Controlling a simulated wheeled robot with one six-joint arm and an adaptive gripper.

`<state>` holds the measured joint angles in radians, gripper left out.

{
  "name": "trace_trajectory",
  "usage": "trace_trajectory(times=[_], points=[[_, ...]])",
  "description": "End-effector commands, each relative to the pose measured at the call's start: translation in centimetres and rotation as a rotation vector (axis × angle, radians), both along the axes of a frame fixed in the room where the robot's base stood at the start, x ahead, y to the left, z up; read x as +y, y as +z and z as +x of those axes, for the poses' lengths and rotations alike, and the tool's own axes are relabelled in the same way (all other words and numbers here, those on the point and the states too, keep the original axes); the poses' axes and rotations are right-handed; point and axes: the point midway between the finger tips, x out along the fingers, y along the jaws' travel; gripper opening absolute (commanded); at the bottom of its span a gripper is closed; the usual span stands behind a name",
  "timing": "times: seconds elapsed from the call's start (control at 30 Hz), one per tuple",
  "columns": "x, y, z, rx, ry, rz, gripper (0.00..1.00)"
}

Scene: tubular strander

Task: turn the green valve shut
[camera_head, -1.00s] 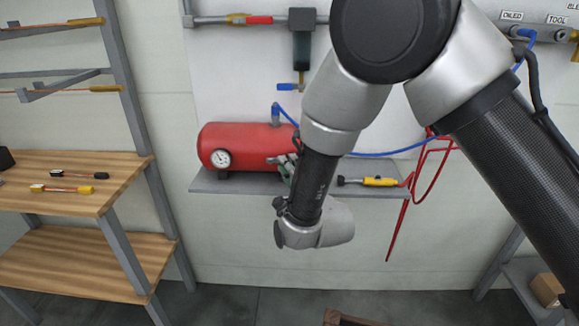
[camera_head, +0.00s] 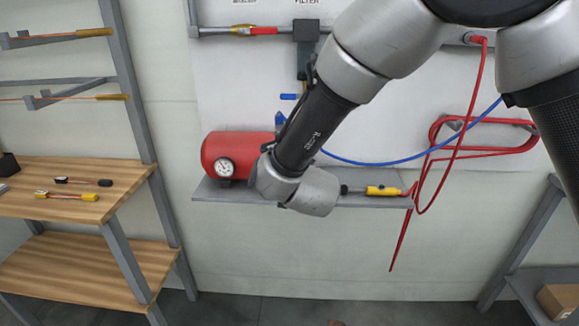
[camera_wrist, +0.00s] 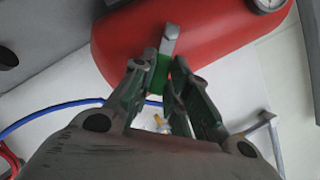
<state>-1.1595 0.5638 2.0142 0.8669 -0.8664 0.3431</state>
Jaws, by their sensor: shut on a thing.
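The green valve (camera_wrist: 161,72) shows in the wrist view as a green handle beside a grey metal piece, in front of the red tank. My gripper (camera_wrist: 159,78) has its two fingers closed around the green handle, one on each side. A small brass fitting (camera_wrist: 160,121) shows between and below the fingers. In the head view my wrist and forearm hide the gripper and the valve, at the right end of the red tank (camera_head: 232,147).
The tank carries a gauge (camera_head: 224,167) and sits on a grey shelf (camera_head: 215,190). A yellow-handled tool (camera_head: 382,190) lies right of my wrist. A blue hose (camera_head: 400,162) and red hose (camera_head: 490,150) hang on the wall. A wooden bench (camera_head: 60,205) stands left.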

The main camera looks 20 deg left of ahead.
Motion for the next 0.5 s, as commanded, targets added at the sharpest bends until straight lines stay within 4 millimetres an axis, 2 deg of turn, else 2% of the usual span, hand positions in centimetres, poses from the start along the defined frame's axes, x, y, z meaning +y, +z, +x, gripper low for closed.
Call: trace_trajectory(times=[0.5], points=[[2.3,1.2,-0.6,-0.109,0.002,-0.456,0.0]])
